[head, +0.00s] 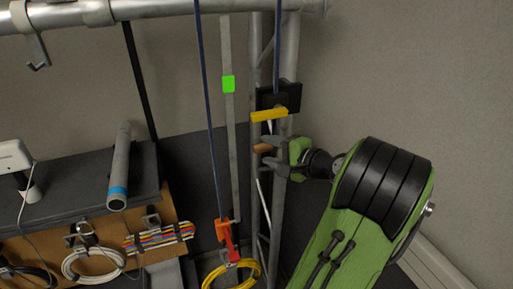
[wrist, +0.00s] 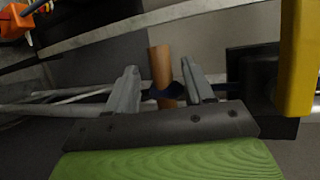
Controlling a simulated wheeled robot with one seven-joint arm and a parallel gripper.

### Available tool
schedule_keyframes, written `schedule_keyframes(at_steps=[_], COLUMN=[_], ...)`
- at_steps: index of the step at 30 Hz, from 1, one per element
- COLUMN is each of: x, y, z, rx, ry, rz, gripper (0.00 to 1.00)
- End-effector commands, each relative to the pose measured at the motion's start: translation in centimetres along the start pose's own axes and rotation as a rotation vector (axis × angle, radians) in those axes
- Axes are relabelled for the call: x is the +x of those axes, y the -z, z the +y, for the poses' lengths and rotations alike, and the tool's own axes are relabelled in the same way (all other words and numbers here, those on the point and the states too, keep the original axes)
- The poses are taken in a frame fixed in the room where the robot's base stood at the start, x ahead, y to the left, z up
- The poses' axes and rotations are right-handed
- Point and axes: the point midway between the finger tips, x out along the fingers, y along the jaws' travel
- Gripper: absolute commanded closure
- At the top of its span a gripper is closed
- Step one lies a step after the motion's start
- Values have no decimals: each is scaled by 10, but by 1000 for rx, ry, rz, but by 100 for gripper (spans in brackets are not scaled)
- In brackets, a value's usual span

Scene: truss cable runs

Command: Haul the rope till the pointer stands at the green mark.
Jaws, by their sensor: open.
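A blue rope (head: 207,110) runs from the top pipe down to an orange block (head: 222,230). A grey upright strip (head: 228,150) carries the green mark (head: 228,84) high up. The orange block, which looks like the pointer, is at the strip's low end, well below the mark. A second blue rope (head: 277,45) comes down on the right. A wooden handle (head: 262,148) hangs below a yellow bar (head: 269,115). My gripper (head: 270,156) is open at the handle; in the wrist view the handle (wrist: 161,65) with dark rope round it shows between the spread fingers (wrist: 163,88).
A black box (head: 282,95) sits on the truss uprights (head: 285,180) behind the yellow bar. A yellow cable coil (head: 228,275) hangs under the orange block. A dark shelf (head: 75,198) with a grey tube (head: 119,165) stands at left. Bare wall (head: 420,70) lies to the right.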

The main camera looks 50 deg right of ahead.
Motion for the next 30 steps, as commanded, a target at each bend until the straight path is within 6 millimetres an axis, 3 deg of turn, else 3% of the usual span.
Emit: schedule_keyframes(at_steps=[3, 7, 17, 27, 30], x=[28, 47, 55, 54, 54], y=[-2, -1, 0, 0, 0], z=[-2, -2, -1, -1, -1], rx=[0, -1, 0, 0, 0], ry=[0, -1, -1, -1, -1], rz=[-6, -4, 0, 0, 0], gripper=[48, 48, 48, 98, 100])
